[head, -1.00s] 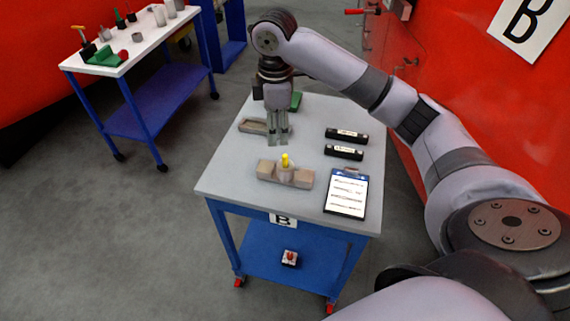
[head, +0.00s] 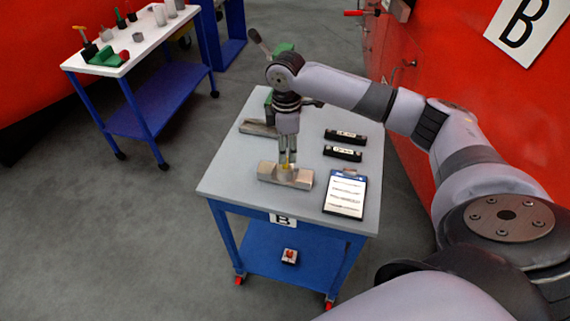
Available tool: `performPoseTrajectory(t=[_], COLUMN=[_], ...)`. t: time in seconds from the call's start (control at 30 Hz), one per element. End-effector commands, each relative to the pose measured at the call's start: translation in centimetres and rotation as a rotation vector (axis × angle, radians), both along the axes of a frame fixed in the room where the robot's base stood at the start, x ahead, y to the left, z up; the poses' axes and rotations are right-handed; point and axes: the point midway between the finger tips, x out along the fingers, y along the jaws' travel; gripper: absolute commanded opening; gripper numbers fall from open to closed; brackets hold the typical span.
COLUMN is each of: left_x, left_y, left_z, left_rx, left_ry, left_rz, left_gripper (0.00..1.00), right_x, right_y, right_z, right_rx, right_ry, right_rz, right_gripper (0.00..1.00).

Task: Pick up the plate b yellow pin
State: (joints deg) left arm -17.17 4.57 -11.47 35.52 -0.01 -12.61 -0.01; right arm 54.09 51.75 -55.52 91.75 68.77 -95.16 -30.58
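The plate b yellow pin (head: 287,168) stands upright in a beige block (head: 272,172) on the grey-topped table (head: 230,182) marked B. Only a small part of the yellow shows. My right gripper (head: 287,162) points down over the pin, with its two fingers apart and the pin low between them. I cannot tell whether the fingers touch it. My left gripper is not in view.
Two black labelled bars (head: 346,137) and a blue clipboard (head: 345,195) lie to the right. Another beige part (head: 258,128) and a green-and-dark tool lie behind. A red wall (head: 420,60) borders the right side.

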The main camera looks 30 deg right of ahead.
Motion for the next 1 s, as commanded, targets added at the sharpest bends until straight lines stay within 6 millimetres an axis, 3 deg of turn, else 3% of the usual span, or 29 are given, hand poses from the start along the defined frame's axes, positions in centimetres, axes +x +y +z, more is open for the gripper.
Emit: performPoseTrajectory(t=[0.4,0.67,1.0], left_x=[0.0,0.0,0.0], left_y=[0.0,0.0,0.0], left_z=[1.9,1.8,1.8], left_rx=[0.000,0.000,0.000], left_ry=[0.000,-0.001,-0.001], left_rz=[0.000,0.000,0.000], left_gripper=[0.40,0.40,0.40], right_x=[0.4,0.5,0.5], right_y=[0.0,0.0,0.0], right_z=[-4.9,-5.3,-5.3], right_rx=[0.000,0.000,0.000], right_ry=[0.002,0.000,0.000], right_rz=[0.001,0.001,0.001], right_gripper=[0.36,0.36,0.15])
